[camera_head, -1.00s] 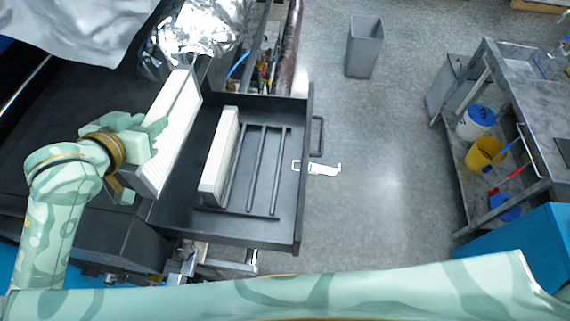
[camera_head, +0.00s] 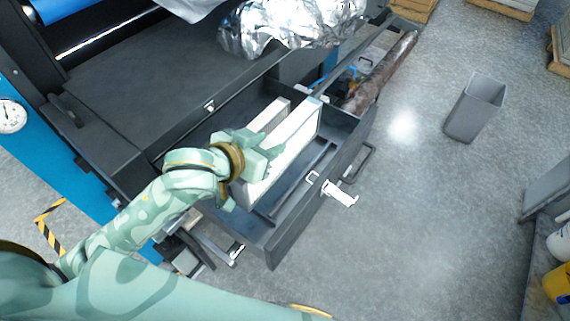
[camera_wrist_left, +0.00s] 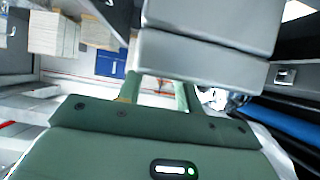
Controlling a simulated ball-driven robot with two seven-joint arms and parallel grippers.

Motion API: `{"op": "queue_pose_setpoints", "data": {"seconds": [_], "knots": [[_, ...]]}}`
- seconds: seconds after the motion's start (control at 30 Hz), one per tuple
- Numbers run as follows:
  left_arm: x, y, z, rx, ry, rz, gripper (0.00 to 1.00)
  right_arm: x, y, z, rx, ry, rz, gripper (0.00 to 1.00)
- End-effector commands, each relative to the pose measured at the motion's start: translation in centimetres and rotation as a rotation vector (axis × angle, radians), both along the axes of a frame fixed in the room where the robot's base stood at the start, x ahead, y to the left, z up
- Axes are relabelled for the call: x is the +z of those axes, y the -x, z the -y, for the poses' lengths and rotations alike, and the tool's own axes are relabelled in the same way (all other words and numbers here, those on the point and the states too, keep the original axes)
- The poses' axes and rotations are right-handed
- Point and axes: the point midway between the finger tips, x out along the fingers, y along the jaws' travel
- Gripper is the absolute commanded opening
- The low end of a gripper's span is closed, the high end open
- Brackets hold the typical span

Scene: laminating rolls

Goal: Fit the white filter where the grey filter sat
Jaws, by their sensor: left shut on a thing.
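My left gripper (camera_head: 256,176) is over the drawer and shut on a pale, slab-like filter, which I take for the white filter (camera_head: 302,124). The slab stands on edge, tilted in the picture, to the right of the gripper. A second, greyer-looking filter (camera_head: 272,113) shows just to its left, partly hidden by my gripper. I cannot tell whether the held filter touches the drawer floor. In the left wrist view the held block (camera_wrist_left: 200,58) fills the top middle and looks grey in shade. My right gripper is not in view.
The open black drawer (camera_head: 316,208) has dark bars on its floor, right of the filters. A white tag (camera_head: 339,194) is by its front handle. Crumpled foil (camera_head: 290,25) lies at the back. A grey bin (camera_head: 474,108) stands on clear floor at right.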

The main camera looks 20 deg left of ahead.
Motion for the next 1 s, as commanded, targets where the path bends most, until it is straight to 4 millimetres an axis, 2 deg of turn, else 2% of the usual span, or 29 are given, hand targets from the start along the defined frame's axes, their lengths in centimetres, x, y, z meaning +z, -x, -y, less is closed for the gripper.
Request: {"op": "queue_pose_setpoints", "data": {"seconds": [0.03,0.1,0.23,0.43,0.6,1.0], "knots": [[-0.9,-1.1,0.5,0.001,0.002,-0.001,0.00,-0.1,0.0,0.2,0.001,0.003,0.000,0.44],[-2.6,-2.2,1.0,-0.001,0.000,-0.001,0.00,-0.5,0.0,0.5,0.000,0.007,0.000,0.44],[-4.4,-3.7,1.7,-0.001,0.001,0.001,0.00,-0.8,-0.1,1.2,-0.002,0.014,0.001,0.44],[-6.0,-4.9,2.2,-0.001,0.001,0.002,0.00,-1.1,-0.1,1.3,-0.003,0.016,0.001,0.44],[-8.6,-4.8,2.1,-0.001,-0.001,-0.001,0.00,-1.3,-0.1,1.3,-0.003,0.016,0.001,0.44],[-9.2,-4.8,2.1,-0.002,0.001,0.001,0.00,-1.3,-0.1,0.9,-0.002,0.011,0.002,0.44]]}}
